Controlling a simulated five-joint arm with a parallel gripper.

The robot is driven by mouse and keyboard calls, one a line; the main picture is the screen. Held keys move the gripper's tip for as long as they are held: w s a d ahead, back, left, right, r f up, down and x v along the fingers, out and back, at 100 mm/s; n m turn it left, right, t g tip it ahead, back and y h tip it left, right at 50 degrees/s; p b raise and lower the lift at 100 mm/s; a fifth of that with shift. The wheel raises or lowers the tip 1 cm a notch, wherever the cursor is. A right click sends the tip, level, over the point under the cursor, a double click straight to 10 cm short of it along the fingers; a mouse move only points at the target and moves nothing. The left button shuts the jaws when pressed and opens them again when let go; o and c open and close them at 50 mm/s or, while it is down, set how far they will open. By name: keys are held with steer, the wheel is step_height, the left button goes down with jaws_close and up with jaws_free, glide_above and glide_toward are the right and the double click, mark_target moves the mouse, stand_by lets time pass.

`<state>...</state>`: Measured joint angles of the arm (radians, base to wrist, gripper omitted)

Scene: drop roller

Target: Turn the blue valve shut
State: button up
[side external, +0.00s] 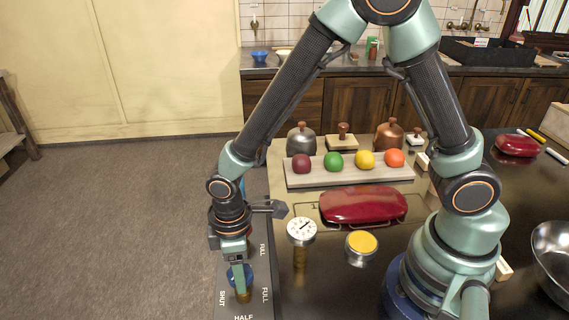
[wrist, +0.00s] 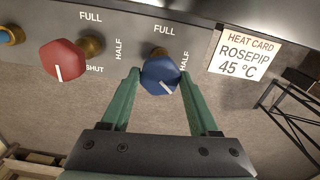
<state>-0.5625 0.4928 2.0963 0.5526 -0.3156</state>
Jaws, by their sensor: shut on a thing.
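The blue valve (wrist: 158,73) is a faceted knob with a white pointer line on its face. In the wrist view the line points to the lower right. FULL is printed above it and HALF to its right; no SHUT label shows beside it there. My gripper (wrist: 160,72) has a finger on each side of the knob and is shut on it. In the side view my gripper (side external: 241,290) points down at the panel and largely hides the blue valve (side external: 230,272).
A red valve (wrist: 63,60) with a white pointer is beside the blue one on the panel (wrist: 200,12). A heat card (wrist: 244,52) reads ROSEPIP 45 °C. A dial thermometer (side external: 301,231), yellow-topped tin (side external: 361,245) and red case (side external: 363,205) stand on the counter near my arm.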

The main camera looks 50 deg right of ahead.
steer(key=m, duration=0.5)
steer(key=shift+m, duration=2.5)
steer(key=o, duration=1.4)
steer(key=shift+c, duration=0.2)
steer(key=shift+r, duration=0.1)
step_height(320, 180, up, 12)
steer(key=s+d+r+t, duration=0.1)
steer(key=d+r+t, duration=0.1)
steer(key=d+r, duration=0.3)
steer(key=s+d+r+t, duration=0.1)
steer(key=d+r+t, duration=0.2)
steer(key=d, duration=1.1)
step_height(320, 180, up, 3)
steer(key=shift+d+f+t, duration=0.15)
steer(key=shift+d+t, duration=0.05)
steer(key=shift+t, duration=0.1)
